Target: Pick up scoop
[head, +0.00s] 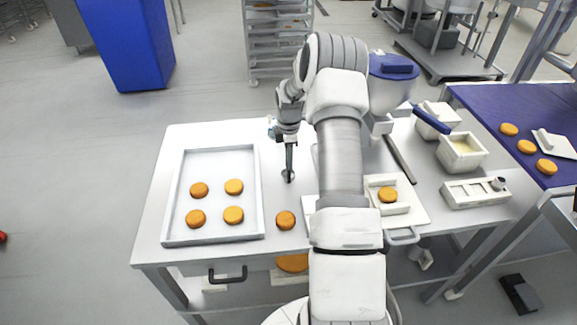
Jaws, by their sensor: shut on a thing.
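My gripper (287,133) is above the white table, between the tray and my own arm. It is shut on a thin dark utensil, which I take to be the scoop (290,157). The scoop hangs roughly upright below the gripper, with a small rounded lower end. I cannot tell whether that end touches the table. The grip itself is small and partly hidden by the wrist.
A white tray (165,205) with several orange rounds is on the left of the table (150,240). One loose round (285,220) lies beside it. A white press-like fixture (410,212), a cream-filled container (462,153) and a blue-topped machine (393,66) stand right of my arm.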

